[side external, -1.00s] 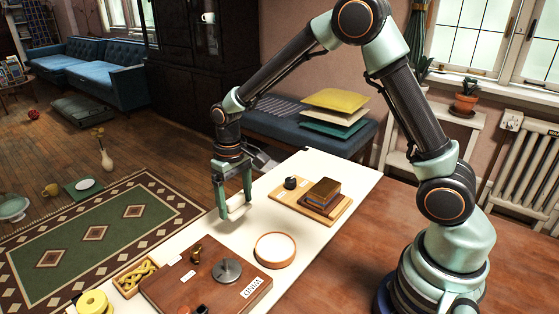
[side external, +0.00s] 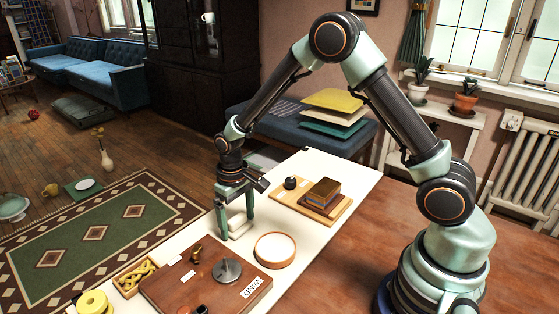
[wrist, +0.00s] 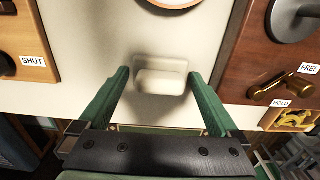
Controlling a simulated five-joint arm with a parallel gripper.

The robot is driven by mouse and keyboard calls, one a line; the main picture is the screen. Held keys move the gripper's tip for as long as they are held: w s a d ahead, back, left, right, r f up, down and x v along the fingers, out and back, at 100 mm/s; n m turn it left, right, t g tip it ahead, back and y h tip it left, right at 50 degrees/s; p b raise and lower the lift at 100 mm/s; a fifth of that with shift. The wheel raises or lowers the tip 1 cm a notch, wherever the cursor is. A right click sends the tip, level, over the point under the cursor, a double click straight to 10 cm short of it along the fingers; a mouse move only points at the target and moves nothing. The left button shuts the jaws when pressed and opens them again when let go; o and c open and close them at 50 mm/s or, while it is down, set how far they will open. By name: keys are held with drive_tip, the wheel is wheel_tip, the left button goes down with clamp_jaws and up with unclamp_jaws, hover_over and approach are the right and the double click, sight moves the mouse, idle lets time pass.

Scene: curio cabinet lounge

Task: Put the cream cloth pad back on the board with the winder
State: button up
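The cream cloth pad (wrist: 160,80) is a small pale block between the two green fingers of my gripper (wrist: 158,72) in the wrist view. I cannot tell whether the pad touches the strip. The reddish-brown board (side external: 165,287) lies at the lower left.

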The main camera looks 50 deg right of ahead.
sight(237, 217)
drive_tip(key=shift+r, duration=0.1)
wheel_tip(237, 217, up, 12)
drive_tip(key=s+d+r+t, duration=0.2)
drive_tip(key=s+r, duration=0.3)
drive_tip(key=s, duration=0.2)
drive_tip(key=s+d+r+t, duration=0.2)
drive_tip(key=s+r+t, duration=0.1)
drive_tip(key=s+r, duration=0.3)
drive_tip(key=shift+s+d+t, duration=0.25)
drive_tip(key=shift+s+t, duration=0.05)
drive_tip(key=shift+s, duration=0.65)
idle(0.5)
